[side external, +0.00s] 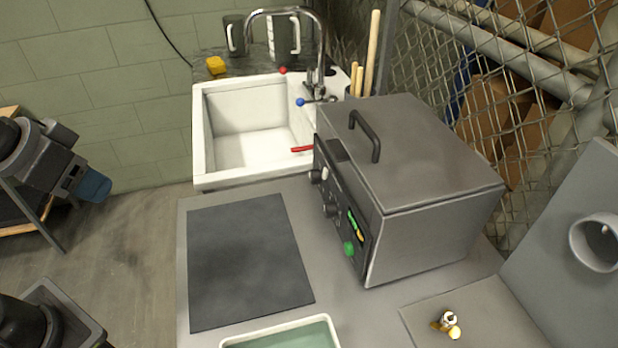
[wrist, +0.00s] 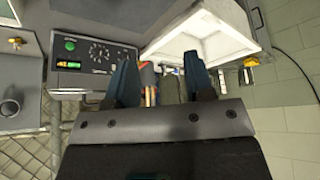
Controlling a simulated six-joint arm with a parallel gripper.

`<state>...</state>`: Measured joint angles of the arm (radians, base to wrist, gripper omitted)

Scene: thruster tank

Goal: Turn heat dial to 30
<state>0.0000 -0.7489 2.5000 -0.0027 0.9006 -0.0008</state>
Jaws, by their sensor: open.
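The tank (side external: 430,150) is a grey lidded box with a handle on top. Its dark control panel (side external: 342,212) faces left, with knobs, a small lit display (side external: 355,225) and a green button (side external: 349,248). In the wrist view the panel (wrist: 120,54) is at upper left, with a round dial (wrist: 99,54) ringed by pale marks beside the green button (wrist: 70,46). I cannot read the dial's setting. My gripper (side external: 92,186) is at the far left in the side view, well away from the panel. In the wrist view its blue fingers (wrist: 162,85) are apart and empty.
The tank stands on a grey table with a dark mat (side external: 248,262) and a pale green tray (side external: 283,335). A white sink (side external: 203,150) with a tap is behind. A chain-link fence (side external: 510,75) is at right. Space above the mat is clear.

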